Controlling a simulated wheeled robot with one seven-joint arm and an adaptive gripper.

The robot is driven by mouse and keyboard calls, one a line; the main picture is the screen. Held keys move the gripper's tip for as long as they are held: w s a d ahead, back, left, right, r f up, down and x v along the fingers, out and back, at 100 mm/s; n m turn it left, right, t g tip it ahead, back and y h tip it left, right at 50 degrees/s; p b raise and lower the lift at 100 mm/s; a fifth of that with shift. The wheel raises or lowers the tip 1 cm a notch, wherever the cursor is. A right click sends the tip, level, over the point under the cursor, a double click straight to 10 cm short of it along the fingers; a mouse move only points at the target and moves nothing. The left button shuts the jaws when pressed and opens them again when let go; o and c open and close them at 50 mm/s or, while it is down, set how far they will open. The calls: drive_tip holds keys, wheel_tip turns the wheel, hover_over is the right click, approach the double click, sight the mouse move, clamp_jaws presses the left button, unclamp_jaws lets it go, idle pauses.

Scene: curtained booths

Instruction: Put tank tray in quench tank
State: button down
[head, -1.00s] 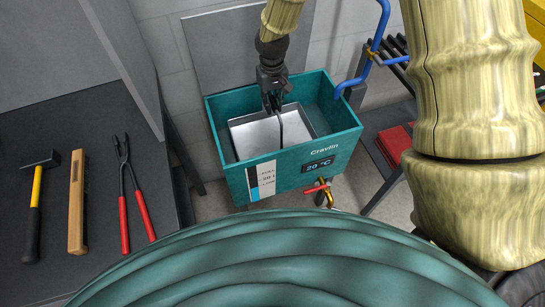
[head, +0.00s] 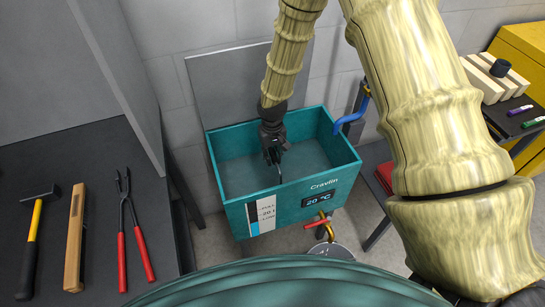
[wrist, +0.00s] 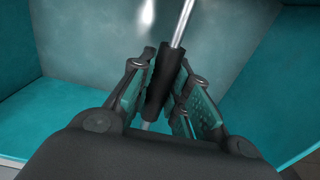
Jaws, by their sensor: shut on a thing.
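The teal quench tank (head: 232,218) stands at the middle of the head view. It has an open top, a level scale and a 20 °C display on its front. My gripper (head: 273,157) points down inside the tank opening. In the wrist view my gripper's pads (wrist: 158,92) are shut on a dark grip on a bright metal rod, which I take as the tank tray's handle (wrist: 182,25). The tray's pan cannot be made out; the tank inside looks grey-teal, and the pan may lie under the liquid.
A grey panel (head: 235,85) stands behind the tank. A blue pipe (head: 352,118) reaches over its right rim, and a red-handled tap (head: 316,224) is at its front. A hammer (head: 37,230), a wooden bar (head: 76,235) and tongs (head: 128,225) lie on the left bench.

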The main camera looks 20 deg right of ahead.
drive_tip(key=shift+f, duration=0.85)
drive_tip(key=c, duration=1.4)
unclamp_jaws()
drive_tip(key=shift+o, duration=0.2)
wheel_tip(320, 180, up, 12)
drive_tip(key=shift+r+b, duration=0.15)
drive_tip(key=shift+b, duration=0.45)
